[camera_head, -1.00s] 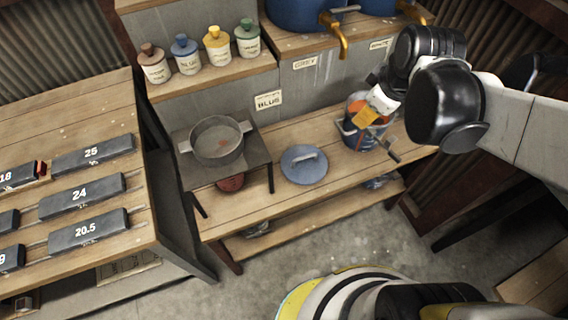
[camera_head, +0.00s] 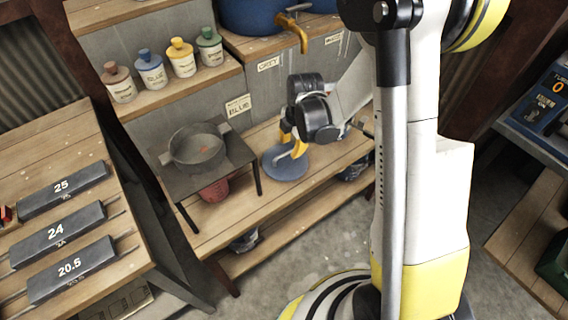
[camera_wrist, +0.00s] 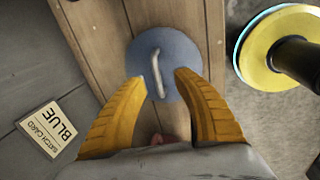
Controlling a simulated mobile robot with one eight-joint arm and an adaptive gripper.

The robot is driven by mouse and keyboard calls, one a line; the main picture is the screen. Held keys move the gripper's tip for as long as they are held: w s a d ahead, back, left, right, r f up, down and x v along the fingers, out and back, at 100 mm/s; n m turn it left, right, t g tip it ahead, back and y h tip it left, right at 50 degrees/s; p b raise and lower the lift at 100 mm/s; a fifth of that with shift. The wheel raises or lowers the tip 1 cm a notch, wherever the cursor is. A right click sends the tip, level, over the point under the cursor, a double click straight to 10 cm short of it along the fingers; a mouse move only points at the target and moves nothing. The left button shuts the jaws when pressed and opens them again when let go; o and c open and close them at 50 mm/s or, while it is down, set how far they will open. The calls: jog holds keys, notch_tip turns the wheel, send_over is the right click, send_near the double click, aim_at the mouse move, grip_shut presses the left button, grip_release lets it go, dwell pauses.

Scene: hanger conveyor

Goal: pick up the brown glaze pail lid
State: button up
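A round blue-grey lid (camera_head: 293,174) with a pale bar handle lies on the wooden bench shelf; I see no brown lid. My gripper (camera_head: 289,147) is above it and hides part of it in the head view. The wrist view shows the lid (camera_wrist: 165,52) ahead of my gripper (camera_wrist: 161,77). The yellow fingers are open, one on each side of the handle (camera_wrist: 156,72), with visible gaps. I cannot tell how high the fingertips are above it. The pail is hidden in the head view.
A dark metal stand (camera_head: 184,178) with a grey pan (camera_head: 197,148) on it is left of the lid, with a red vessel (camera_head: 215,190) beneath. Small labelled jars (camera_head: 151,70) line the upper shelf. A BLUE batch card (camera_wrist: 52,132) is on the riser.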

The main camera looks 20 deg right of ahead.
aim_at(287, 152)
jog(key=f+b, duration=0.1)
jog(key=w+f+b, duration=0.1)
jog(key=f, duration=0.1)
jog(key=f+b, duration=0.1)
jog(key=f, duration=0.1)
jog(key=shift+w+a+f, duration=0.15)
jog(key=shift+w+a, duration=0.15)
jog(key=shift+a, duration=0.05)
grip_shut()
